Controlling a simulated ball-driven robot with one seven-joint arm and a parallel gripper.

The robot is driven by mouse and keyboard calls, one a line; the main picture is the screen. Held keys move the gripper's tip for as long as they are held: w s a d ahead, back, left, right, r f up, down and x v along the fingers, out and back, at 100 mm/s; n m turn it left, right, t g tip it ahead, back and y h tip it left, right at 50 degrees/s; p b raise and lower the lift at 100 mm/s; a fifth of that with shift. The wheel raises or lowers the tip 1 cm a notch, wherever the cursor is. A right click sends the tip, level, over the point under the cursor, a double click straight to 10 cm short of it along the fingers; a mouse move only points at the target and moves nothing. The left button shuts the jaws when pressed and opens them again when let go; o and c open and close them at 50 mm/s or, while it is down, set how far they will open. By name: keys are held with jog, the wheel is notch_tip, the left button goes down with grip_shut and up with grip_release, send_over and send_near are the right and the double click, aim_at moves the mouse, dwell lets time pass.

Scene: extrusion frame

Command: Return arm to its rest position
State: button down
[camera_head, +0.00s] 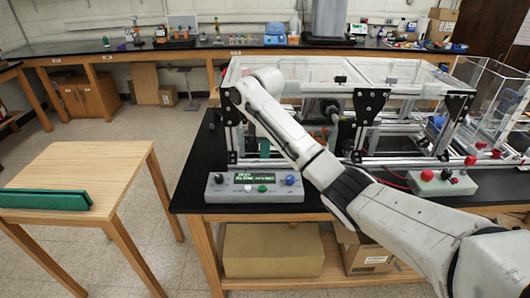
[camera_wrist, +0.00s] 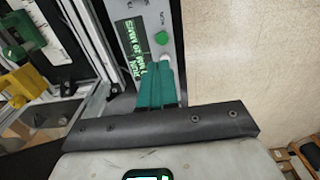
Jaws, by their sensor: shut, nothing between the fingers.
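My white arm reaches in from the lower right of the head view, bent at an elbow over the front of the extrusion frame (camera_head: 425,78). My gripper (camera_head: 264,148) shows there as a small green piece below the arm, just behind the grey control box (camera_head: 228,188). In the wrist view my gripper (camera_wrist: 157,82) has its green fingers shut together with nothing held. The fingers point toward the control box (camera_wrist: 152,18), with its lit green display and green button. The fingertips overlap the box in the picture; I cannot tell whether they touch it.
A wooden table (camera_head: 95,160) with a green bar (camera_head: 45,200) on it stands at the left, with open floor around it. A second control box (camera_head: 442,182) with red buttons sits at the right. Cardboard boxes (camera_head: 275,250) rest on the lower shelf.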

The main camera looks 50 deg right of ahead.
dwell(0.7)
jog(key=s+a+f+m+t+y+b, duration=0.1)
jog(key=s+a+f, duration=0.2)
jog(key=a+f, duration=0.75)
jog(key=s+a+f+m+y+b, duration=0.1)
jog(key=s+a+f+m+b, duration=0.15)
jog(key=a+f, duration=0.8)
jog(key=s+a+f+m, duration=0.1)
jog(key=s+a+f, duration=0.1)
jog(key=s+a, duration=0.35)
jog(key=s+a+f+m, duration=0.1)
jog(key=s+a+m, duration=0.15)
jog(key=s, duration=0.65)
jog(key=s+d+m+h+b, duration=0.1)
jog(key=s+d+h, duration=0.1)
jog(key=s, duration=1)
jog(key=shift+d+f+b, duration=0.15)
jog(key=shift+d+b, duration=0.15)
jog(key=shift+d, duration=0.2)
jog(key=shift+s, duration=0.1)
